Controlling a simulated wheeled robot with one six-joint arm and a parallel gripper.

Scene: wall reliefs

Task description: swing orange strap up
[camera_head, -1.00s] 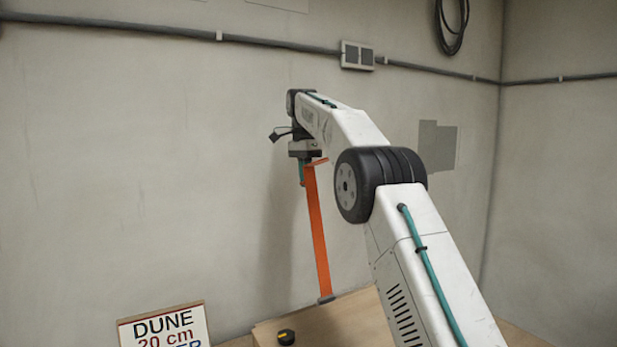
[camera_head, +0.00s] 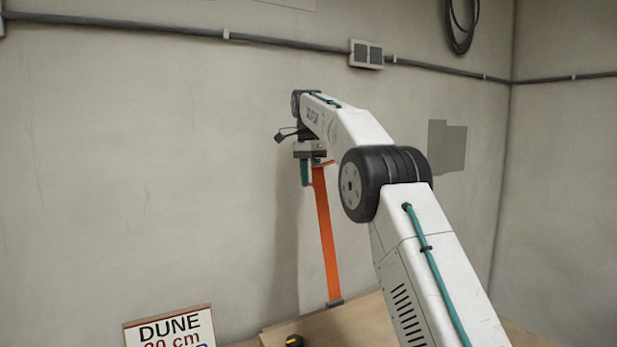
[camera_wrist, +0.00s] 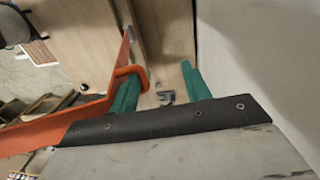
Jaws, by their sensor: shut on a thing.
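The orange strap (camera_head: 326,235) is a long flat band. It rises, slightly tilted, from a small grey fitting (camera_head: 334,303) at the wooden top to my gripper, where a short orange part bends across. My gripper (camera_head: 305,184) has green fingers and points down at the strap's upper end. In the wrist view, my gripper (camera_wrist: 158,80) shows its fingers some way apart, with the orange strap (camera_wrist: 65,124) bent around the left finger. The exact contact between the fingers is hard to make out. My gripper is shut on the strap.
A wooden box top (camera_head: 340,325) lies below the strap, with a dark round knob (camera_head: 294,341) on it. A sign (camera_head: 172,330) stands at the lower left. The wall (camera_head: 150,170) is close behind, with a conduit and a switch box (camera_head: 366,54) above.

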